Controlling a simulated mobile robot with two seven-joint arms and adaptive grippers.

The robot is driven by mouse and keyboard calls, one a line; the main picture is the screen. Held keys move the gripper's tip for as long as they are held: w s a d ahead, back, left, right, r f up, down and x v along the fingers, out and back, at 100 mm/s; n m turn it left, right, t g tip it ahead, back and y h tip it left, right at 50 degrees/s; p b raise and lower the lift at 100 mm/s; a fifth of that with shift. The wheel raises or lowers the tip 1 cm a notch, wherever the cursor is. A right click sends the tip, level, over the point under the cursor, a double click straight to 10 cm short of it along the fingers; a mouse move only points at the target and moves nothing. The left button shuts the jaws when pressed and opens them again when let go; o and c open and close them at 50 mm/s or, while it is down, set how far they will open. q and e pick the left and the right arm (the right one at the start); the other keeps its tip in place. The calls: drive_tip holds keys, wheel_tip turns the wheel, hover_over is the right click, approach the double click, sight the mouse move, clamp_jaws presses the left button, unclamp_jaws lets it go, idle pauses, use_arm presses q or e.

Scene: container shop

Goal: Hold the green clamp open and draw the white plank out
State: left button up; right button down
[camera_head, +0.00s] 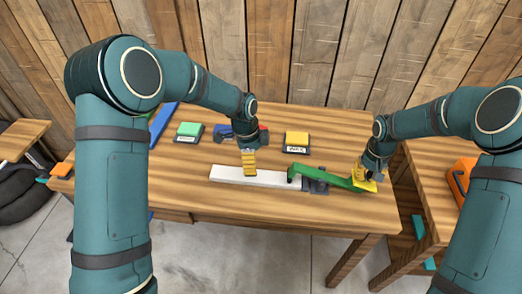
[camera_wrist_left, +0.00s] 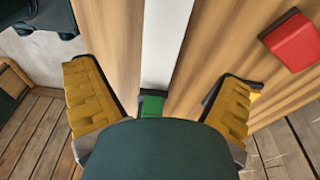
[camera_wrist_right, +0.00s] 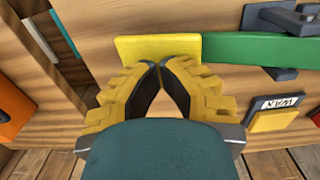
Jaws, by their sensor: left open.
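The white plank (camera_head: 245,176) lies along the front of the table, and its right end reaches the green clamp (camera_head: 335,180). The clamp has a dark base and a long green lever with a yellow pad (camera_wrist_right: 150,48) at its right end. My right gripper (camera_head: 366,178) is at that pad, its fingertips together against or just above it; contact is unclear. My left gripper (camera_head: 249,171) is open, low over the plank's middle. In the left wrist view the plank (camera_wrist_left: 168,40) runs between its fingers, with a green part (camera_wrist_left: 152,105), probably the clamp's jaw, below.
Behind the plank stand a green-topped block (camera_head: 189,129), a red block (camera_wrist_left: 292,42) and a yellow-topped block labelled WAX (camera_head: 296,138). A blue bar (camera_head: 160,125) lies at the left. Bare table lies in front of the plank. An orange item (camera_head: 462,180) is on the right-hand table.

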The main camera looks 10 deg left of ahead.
sight(256, 177)
use_arm(q)
drive_tip(key=shift+y, duration=0.9)
wheel_tip(256, 177, down, 9)
drive_tip(key=shift+w+f, duration=0.1)
drive_tip(key=c, duration=1.4)
